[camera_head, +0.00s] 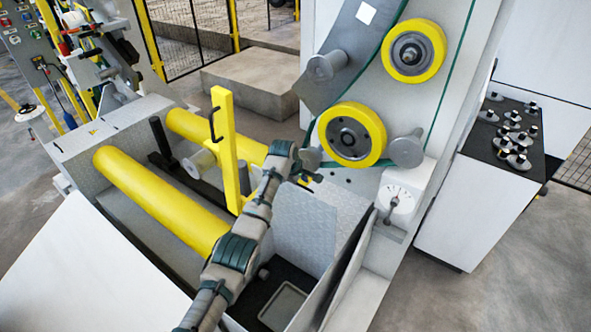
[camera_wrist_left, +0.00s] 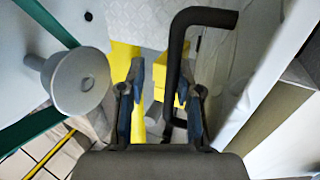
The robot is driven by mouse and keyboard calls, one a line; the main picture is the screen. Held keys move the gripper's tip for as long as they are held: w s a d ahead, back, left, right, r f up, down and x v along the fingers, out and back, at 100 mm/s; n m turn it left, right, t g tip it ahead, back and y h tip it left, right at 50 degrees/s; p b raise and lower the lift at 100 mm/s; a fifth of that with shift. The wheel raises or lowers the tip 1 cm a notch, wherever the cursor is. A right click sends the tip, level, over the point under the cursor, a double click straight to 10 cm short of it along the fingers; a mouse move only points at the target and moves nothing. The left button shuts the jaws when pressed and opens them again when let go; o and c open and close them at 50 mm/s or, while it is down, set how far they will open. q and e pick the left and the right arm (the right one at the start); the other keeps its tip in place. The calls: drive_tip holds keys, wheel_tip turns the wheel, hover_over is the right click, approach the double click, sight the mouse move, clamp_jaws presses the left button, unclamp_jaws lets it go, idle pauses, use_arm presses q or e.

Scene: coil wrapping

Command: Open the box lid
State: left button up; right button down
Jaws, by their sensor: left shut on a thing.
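My left gripper (camera_head: 312,178) reaches over the machine from the bottom of the head view; my own arm partly hides it. In the left wrist view its two fingers (camera_wrist_left: 165,98) stand apart around the lower part of a black bent handle (camera_wrist_left: 176,60), and it is shut on that handle. Which panel the handle is fixed to is unclear. In the head view a box-like compartment (camera_head: 345,280) with thin grey walls stands right of my forearm. Its dark inside and a tray show from above. A textured grey panel (camera_head: 305,230) stands upright behind it. My right gripper is out of view.
Yellow rollers (camera_head: 150,195) and a yellow post (camera_head: 226,140) stand left of my arm. Yellow wheels (camera_head: 352,134) with a green belt are close behind the gripper. A dial (camera_head: 396,202) is to the right. A white cabinet (camera_head: 470,210) bears several small metal parts.

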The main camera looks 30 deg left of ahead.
use_arm(q)
drive_tip(key=v, duration=1)
drive_tip(key=shift+d+r, duration=0.25)
drive_tip(key=shift+r, duration=0.25)
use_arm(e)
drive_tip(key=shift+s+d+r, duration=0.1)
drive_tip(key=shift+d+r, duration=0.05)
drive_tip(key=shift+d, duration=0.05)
use_arm(q)
drive_tip(key=shift+s+a, duration=0.1)
drive_tip(key=shift+a, duration=0.1)
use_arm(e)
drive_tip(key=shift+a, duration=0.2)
use_arm(q)
drive_tip(key=shift+a, duration=0.1)
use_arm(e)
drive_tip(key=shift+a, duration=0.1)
use_arm(q)
drive_tip(key=shift+f, duration=0.1)
